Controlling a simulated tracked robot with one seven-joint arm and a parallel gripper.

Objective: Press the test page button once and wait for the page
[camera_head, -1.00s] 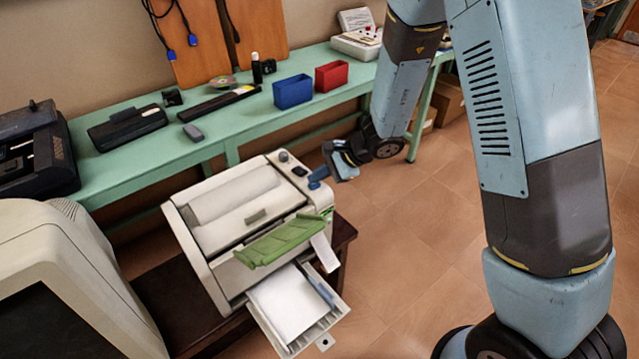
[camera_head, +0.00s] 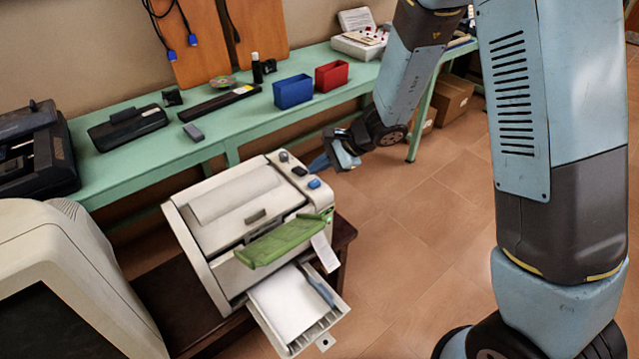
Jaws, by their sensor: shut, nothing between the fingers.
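A beige printer (camera_head: 240,200) stands on a dark wooden stand. On its right top corner are a blue button (camera_head: 314,183), a dark button (camera_head: 299,171) and a grey knob (camera_head: 284,156); which one is the test page button I cannot read. A green flap (camera_head: 283,240) is at the front, with a white slip (camera_head: 325,251) hanging beside it. The open lower tray (camera_head: 268,335) holds white paper (camera_head: 290,303). My gripper (camera_head: 318,163) is shut and empty, just above and right of the buttons, apart from the blue button.
A green bench (camera_head: 130,170) runs along the wall with a blue bin (camera_head: 293,92), a red bin (camera_head: 331,76) and several devices. A beige monitor (camera_head: 60,270) fills the lower left. Tiled floor at right is clear; cardboard boxes (camera_head: 452,98) sit under the bench.

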